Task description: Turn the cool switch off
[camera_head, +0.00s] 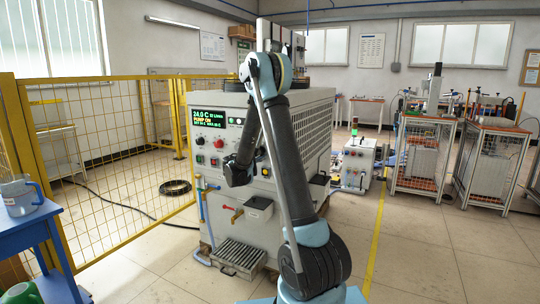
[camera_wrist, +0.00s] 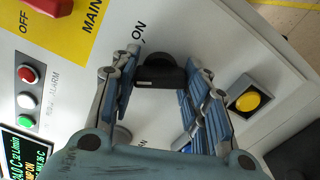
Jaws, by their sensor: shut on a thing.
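The grey-white machine cabinet (camera_head: 215,225) stands in the middle of the head view, its control panel facing me. In the wrist view a black rotary knob (camera_wrist: 160,66) sits on the panel with an "ON" label near it. I take it for the cool switch; its name is not readable. My gripper (camera_wrist: 162,72) has a finger on each side of this knob and is shut on it. In the head view my gripper (camera_head: 237,174) is at the panel front and hides the knob. The display (camera_head: 208,117) shows green and yellow text, including "PUMP ON".
A yellow push button (camera_wrist: 249,101) is close beside the right finger. The main switch's yellow plate (camera_wrist: 62,32) and several indicator lamps (camera_wrist: 27,98) lie to the left. A yellow mesh fence (camera_head: 110,180) and a blue table (camera_head: 32,235) with a jug stand left of the cabinet.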

